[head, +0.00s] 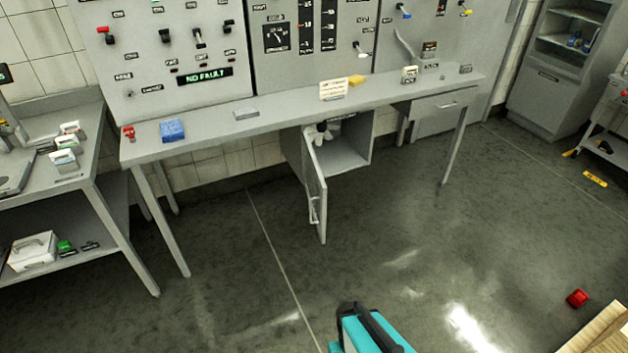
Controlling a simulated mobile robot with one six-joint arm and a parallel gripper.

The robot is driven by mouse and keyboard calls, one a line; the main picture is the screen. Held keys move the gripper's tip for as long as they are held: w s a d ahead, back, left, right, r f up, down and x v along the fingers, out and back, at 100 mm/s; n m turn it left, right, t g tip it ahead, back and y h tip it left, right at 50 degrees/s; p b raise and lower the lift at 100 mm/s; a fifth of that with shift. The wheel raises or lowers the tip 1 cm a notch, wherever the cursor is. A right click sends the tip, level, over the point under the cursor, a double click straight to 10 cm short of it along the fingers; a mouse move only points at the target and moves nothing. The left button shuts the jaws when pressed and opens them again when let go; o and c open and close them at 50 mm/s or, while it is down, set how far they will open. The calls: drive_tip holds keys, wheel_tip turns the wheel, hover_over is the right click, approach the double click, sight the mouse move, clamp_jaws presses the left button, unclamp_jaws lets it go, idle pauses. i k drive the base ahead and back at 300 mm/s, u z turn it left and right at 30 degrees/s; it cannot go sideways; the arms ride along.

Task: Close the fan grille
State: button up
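The fan grille (316,190) looks like a narrow grey hinged door on a box-like housing (346,158) under the long bench. It stands open, swung out toward me over the floor, with its hinge side at the left of the housing. A handle (313,209) shows on it. A white fan-like part (321,133) shows at the upper left of the opening, partly hidden by the door. A teal and black part of my arm shows at the bottom centre, well apart from the grille. My gripper's fingers do not show.
Bench legs stand on both sides. A side table (92,185) is at left.

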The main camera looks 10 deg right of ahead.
sight(315, 186)
drive_tip(key=i, duration=0.85)
drive_tip(key=u, duration=4)
drive_tip(key=i, duration=0.1)
drive_tip(key=z, duration=2.15)
drive_tip(key=k, duration=0.4)
drive_tip(key=u, duration=0.15)
